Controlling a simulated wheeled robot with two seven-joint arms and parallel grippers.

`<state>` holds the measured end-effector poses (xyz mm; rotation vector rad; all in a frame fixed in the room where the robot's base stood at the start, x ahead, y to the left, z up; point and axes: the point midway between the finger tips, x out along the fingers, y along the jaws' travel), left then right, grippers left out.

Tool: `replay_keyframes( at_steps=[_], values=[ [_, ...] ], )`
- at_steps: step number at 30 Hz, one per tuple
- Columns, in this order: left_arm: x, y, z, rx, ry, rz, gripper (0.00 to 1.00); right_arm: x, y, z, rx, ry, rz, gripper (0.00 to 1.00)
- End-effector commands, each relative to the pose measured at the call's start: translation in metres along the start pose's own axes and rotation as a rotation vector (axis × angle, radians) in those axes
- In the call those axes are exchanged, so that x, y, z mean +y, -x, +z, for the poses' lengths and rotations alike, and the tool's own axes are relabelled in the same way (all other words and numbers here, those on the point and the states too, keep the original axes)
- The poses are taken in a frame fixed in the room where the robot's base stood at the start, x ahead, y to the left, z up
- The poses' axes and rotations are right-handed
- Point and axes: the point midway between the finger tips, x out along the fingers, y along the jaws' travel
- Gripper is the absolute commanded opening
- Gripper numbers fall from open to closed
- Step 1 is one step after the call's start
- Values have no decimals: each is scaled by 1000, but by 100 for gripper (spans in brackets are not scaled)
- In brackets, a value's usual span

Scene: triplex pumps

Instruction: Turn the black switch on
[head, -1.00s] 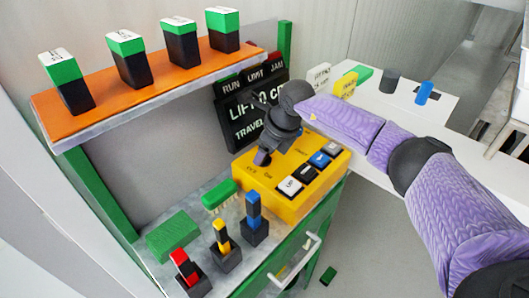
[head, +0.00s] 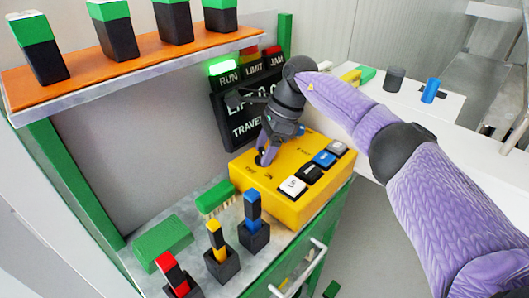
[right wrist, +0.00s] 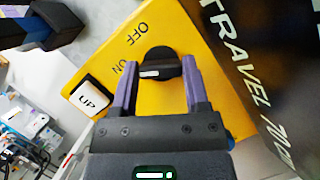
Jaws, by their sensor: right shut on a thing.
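The black switch is a round knob (right wrist: 160,65) on the yellow control box (right wrist: 205,30). In the right wrist view its white mark faces left, toward the word ON; the word OFF is printed above that. My right gripper (right wrist: 160,70) has one finger on each side of the knob and is shut on it. In the head view the right gripper (head: 265,158) reaches down onto the yellow box (head: 305,205), mostly covering the switch. A green lamp (head: 222,67) glows above the word RUN on the black panel (head: 238,110). My left gripper is not in view.
White, black, blue and grey buttons line the box's right side, the white one (head: 293,187) nearest. Red, yellow and blue levers (head: 252,210), a green brush (head: 215,198) and a green block (head: 162,243) stand left. An orange shelf (head: 140,65) overhangs behind.

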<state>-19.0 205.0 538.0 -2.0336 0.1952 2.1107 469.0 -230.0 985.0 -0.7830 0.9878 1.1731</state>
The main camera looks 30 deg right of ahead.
Motion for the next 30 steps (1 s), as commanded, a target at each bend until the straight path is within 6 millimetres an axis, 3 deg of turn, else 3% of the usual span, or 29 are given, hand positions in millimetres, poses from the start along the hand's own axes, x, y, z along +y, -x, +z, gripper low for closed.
replay_keyframes(
  at_steps=[20, 21, 26, 30],
  values=[
    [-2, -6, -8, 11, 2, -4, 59, 0, 1, 0, 1, 55, 21, 0],
    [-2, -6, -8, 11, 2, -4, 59, 0, 1, 0, 1, 55, 21, 63],
    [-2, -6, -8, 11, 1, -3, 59, 0, 0, 0, 1, 54, 21, 94],
    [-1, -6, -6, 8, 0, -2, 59, 0, 0, 0, 1, 53, 21, 94]
  ],
)
